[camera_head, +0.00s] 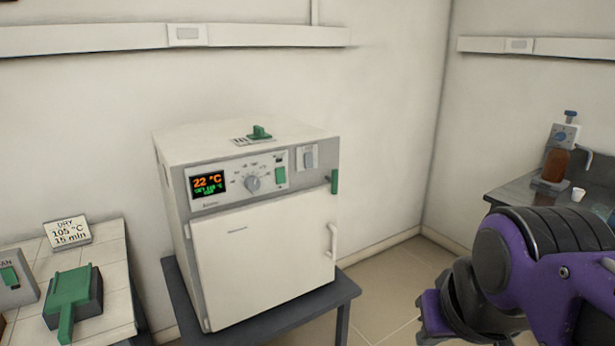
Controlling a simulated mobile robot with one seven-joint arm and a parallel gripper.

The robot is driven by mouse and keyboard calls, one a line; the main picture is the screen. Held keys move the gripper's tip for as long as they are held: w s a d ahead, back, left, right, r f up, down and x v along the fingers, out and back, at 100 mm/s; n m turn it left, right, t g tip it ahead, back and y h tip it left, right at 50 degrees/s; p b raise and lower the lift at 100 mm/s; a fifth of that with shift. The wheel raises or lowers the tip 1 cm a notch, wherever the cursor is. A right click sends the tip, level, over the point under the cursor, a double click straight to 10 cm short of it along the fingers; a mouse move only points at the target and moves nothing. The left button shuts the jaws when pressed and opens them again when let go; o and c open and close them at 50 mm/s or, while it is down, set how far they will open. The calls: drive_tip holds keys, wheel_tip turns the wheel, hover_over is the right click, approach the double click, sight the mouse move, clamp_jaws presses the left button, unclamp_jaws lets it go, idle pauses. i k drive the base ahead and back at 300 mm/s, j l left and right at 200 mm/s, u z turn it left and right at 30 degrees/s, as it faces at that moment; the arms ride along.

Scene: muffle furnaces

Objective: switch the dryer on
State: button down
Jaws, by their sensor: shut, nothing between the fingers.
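The dryer (265,265) is a white box-shaped oven on a dark stand, with its door closed and a white handle (332,241) at the door's right. Its panel has a lit display (208,185) reading 22 °C in orange, with smaller green text below. Right of it are a grey round knob (253,184), a green switch (281,178) and a pale switch plate (308,157). I cannot tell the switch positions. A green lever (334,181) sits on the right edge. My arm shows at the lower right, apart from the dryer; my gripper's fingers are not visible.
A green vent slider (260,132) is on the dryer's top. Left is a tiled bench (112,282) with a card (68,232) reading DRY 105 °C 15 min and a green-handled box (75,297). A right bench holds a brown bottle (555,165). Floor shows between.

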sight(279, 172)
drive_tip(key=z, duration=0.6)
drive_tip(key=j+z, duration=0.3)
drive_tip(key=z, duration=0.2)
drive_tip(key=j+z, duration=0.3)
drive_tip(key=z, duration=0.15)
drive_tip(key=k+j+z, duration=0.45)
drive_tip(key=j, duration=0.25)
drive_tip(key=k+j, duration=0.15)
drive_tip(key=j, duration=0.2)
drive_tip(key=k+j+z, duration=0.1)
drive_tip(key=j, duration=0.25)
